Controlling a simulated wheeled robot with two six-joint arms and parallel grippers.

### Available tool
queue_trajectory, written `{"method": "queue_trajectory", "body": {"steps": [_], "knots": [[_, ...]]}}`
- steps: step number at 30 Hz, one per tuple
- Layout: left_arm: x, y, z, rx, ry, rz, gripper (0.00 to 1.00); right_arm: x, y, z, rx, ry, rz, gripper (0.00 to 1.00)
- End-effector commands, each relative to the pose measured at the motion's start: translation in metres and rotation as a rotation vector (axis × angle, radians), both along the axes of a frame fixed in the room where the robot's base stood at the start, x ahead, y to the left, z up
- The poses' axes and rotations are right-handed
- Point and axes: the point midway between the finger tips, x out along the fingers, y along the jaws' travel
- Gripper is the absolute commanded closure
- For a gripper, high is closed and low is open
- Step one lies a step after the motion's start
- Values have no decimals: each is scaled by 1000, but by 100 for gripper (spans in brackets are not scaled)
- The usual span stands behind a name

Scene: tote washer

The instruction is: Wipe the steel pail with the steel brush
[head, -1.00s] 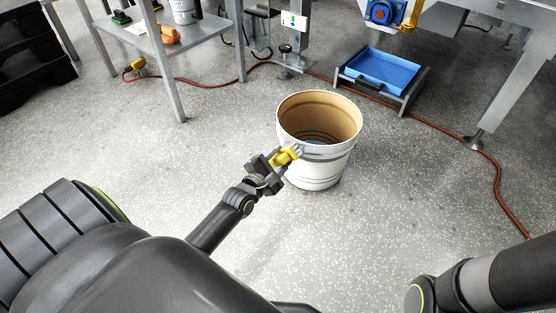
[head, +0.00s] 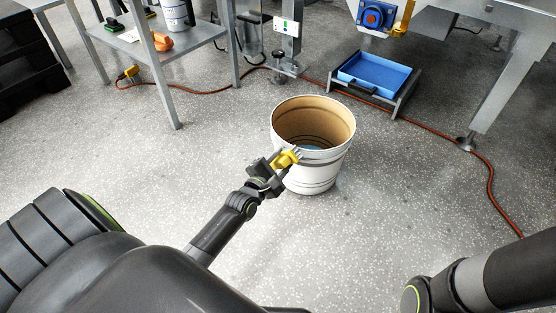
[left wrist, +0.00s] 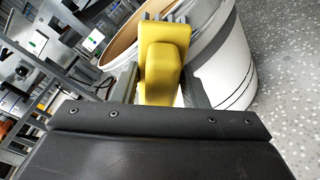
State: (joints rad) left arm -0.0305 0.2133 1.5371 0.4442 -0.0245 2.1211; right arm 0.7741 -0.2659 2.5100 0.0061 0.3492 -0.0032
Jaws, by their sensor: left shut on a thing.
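The pail (head: 318,178) stands upright on the floor in the middle of the head view. It is white outside with grey bands and tan inside, with something blue at the bottom. My left gripper (head: 273,168) is shut on the yellow-handled brush (head: 287,160) at the pail's near left side. The brush's grey end is at the outer wall just below the rim; I cannot tell whether it touches. In the left wrist view the yellow handle (left wrist: 163,62) is between the fingers, with the pail (left wrist: 225,65) close behind. My right gripper is out of view.
A grey table (head: 200,36) at the back left carries an orange thing (head: 162,42) and a white container (head: 178,14). A blue tray (head: 374,73) on a low frame stands behind the pail. A red-brown cable (head: 440,133) crosses the floor. Floor near the pail is clear.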

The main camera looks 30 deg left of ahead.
Motion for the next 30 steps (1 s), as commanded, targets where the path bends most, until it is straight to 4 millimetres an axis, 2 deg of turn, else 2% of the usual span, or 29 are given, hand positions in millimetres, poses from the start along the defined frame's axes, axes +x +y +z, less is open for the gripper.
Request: {"method": "queue_trajectory", "body": {"steps": [3, 11, 20, 30], "knots": [[0, -7, 2, -2, -1, 0, 100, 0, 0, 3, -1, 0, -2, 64], [0, -6, 1, -1, -1, 0, 100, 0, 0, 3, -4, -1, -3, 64], [1, 8, 0, 0, -1, 0, 100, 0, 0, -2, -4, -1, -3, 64], [-1, 9, 0, -1, -1, 0, 100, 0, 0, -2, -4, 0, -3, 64]]}}
